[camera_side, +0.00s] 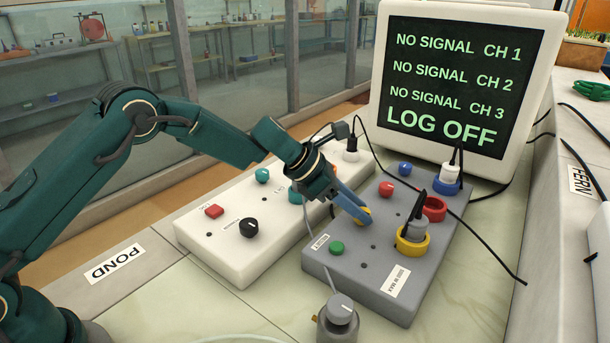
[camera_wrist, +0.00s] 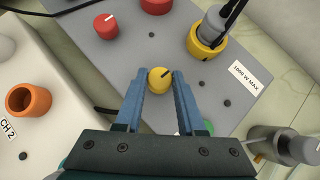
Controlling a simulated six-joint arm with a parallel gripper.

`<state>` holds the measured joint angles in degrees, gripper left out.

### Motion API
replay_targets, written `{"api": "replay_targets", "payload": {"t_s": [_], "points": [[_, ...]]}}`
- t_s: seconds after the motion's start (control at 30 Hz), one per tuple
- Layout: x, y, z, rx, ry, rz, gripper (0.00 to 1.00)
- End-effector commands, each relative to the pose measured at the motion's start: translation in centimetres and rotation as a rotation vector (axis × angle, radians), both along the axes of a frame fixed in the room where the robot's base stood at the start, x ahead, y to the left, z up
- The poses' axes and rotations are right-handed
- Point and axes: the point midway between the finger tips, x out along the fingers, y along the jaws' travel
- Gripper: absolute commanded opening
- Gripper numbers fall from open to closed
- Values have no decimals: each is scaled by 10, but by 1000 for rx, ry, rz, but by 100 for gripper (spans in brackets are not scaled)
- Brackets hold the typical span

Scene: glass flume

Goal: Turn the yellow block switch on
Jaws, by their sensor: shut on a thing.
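The yellow switch (camera_wrist: 160,80) is a small round knob with a dark pointer line on the grey block (camera_side: 379,292). In the side view the yellow switch (camera_side: 366,213) is partly hidden by my fingers. My gripper (camera_wrist: 160,82) has its two blue fingers on either side of the knob, shut on it. In the side view my gripper (camera_side: 358,212) reaches down to the block from the left. The knob's pointer is tilted toward the upper right in the wrist view.
The grey block also has a red knob (camera_side: 387,189), a green knob (camera_side: 337,248), a blue knob (camera_side: 405,168) and a yellow socket (camera_side: 412,243) with a plug. A white block (camera_side: 215,260) stands left. The monitor (camera_side: 455,80) reads NO SIGNAL for channels 1 to 3. Black cables cross the right side.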

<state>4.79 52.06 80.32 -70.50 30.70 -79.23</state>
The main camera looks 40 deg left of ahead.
Motion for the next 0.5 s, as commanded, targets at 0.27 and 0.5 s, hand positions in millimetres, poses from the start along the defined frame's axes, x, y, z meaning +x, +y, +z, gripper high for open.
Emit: {"api": "replay_targets", "payload": {"t_s": [0.27,0.5], "points": [[4,0,1,-4,-6,-157,0],[6,-1,2,-8,-7,-252,0]]}}
